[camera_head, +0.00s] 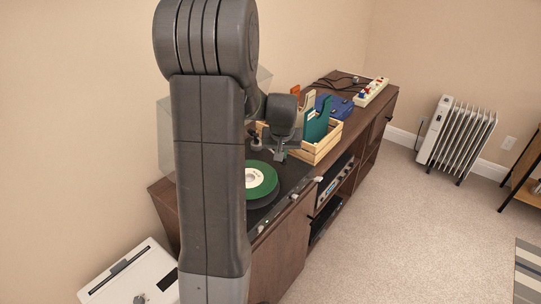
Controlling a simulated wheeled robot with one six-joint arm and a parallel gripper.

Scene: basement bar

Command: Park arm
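My arm rises through the left-centre of the view, with its elbow at the top, and hides part of the turntable and wall. Its wrist hangs over the back of the turntable. My gripper (281,155) is small and dark there, beside the left end of the wooden crate. I cannot tell whether its fingers are open or shut, or whether it touches anything. The turntable (290,178) sits on the brown cabinet (283,252), with its clear lid raised. A green record (264,183) with a pale label lies on it, partly behind my arm.
The wooden crate (322,149) holds teal and orange upright items. Behind it are a blue item (341,106), dark cables and a power strip (371,92). A white radiator (458,137) stands at right. A white box (130,275) is at lower left.

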